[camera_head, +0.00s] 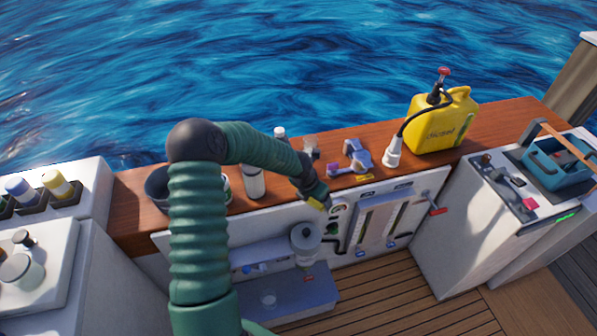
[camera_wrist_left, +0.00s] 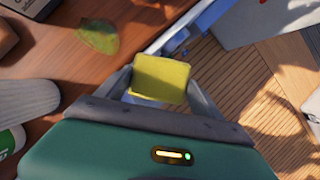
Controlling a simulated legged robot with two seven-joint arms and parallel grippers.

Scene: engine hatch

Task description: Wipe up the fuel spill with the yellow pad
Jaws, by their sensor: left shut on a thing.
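The yellow pad (camera_wrist_left: 160,78) is gripped between the two fingers of my left gripper (camera_wrist_left: 158,84) in the left wrist view. In the head view my left gripper (camera_head: 318,194) is at the front edge of the wooden counter, and a bit of the pad (camera_head: 315,203) shows at its tip. The fuel spill (camera_wrist_left: 98,36) is a flat yellow-green patch on the wood, up and left of the pad in the wrist view and apart from it in the picture. I cannot make out the spill for sure in the head view. My right gripper is not in view.
On the wooden counter (camera_head: 500,125) stand a yellow fuel can (camera_head: 440,122), a blue-grey fitting (camera_head: 353,157), a small box (camera_head: 311,146) and a white bottle (camera_head: 253,183). A panel with gauges (camera_head: 375,222) is below the front edge. A blue toolbox (camera_head: 555,158) stands right.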

